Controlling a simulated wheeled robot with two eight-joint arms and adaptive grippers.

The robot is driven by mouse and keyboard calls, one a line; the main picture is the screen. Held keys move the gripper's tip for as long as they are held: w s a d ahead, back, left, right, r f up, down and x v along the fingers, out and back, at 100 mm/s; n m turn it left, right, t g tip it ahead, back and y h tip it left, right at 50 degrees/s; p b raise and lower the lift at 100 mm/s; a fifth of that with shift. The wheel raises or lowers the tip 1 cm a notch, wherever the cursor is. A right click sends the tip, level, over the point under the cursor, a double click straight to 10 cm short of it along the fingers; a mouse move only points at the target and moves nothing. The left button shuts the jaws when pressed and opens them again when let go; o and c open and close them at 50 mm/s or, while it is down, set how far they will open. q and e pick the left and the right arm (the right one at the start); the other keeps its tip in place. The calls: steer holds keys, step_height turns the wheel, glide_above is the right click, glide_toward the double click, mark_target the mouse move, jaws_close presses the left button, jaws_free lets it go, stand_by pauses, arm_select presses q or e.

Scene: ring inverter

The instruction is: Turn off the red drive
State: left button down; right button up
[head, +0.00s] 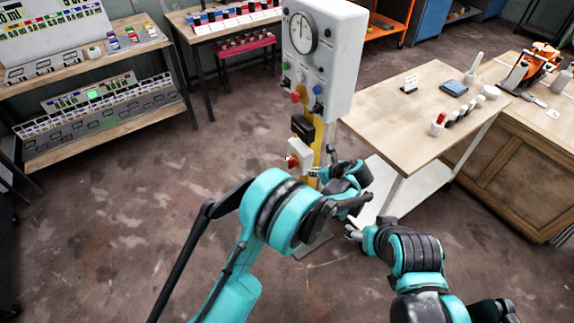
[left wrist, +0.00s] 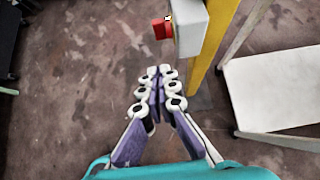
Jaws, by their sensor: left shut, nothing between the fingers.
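A pale box (head: 300,153) is fixed low on a yellow post (head: 318,145), with a red switch (head: 291,161) on its left side. In the left wrist view the red switch (left wrist: 161,29) sticks out from the pale box (left wrist: 191,28). My left gripper (head: 315,172) is close to the post, just right of and below the switch in the head view. Its fingers (left wrist: 160,72) are shut and empty, apart from the switch. My right gripper (head: 353,232) is lower, right of the post; its fingers are too small to read.
A grey panel with a round gauge (head: 300,33) and coloured buttons tops the post. A wooden table (head: 410,105) with small items stands right, over a white lower shelf (left wrist: 275,90). Shelves (head: 100,135) stand left. Open floor (head: 130,220) lies left of the post.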

arm_select(q)
steer(key=shift+f, duration=0.15)
steer(key=b, duration=0.5)
glide_toward(291, 165)
steer(key=x, duration=0.5)
steer(key=shift+a+f, duration=0.1)
steer(key=shift+f, duration=0.1)
steer(key=shift+w+a+r, duration=0.1)
steer(key=shift+w+a, duration=0.05)
steer(key=shift+w, duration=0.1)
steer(key=shift+r, duration=0.1)
steer(key=shift+a+r+g+h+p, duration=0.1)
steer(key=shift+g+h+p, duration=0.4)
steer(key=shift+g, duration=0.1)
steer(key=shift+w+g, duration=0.15)
steer(key=shift+g, duration=0.25)
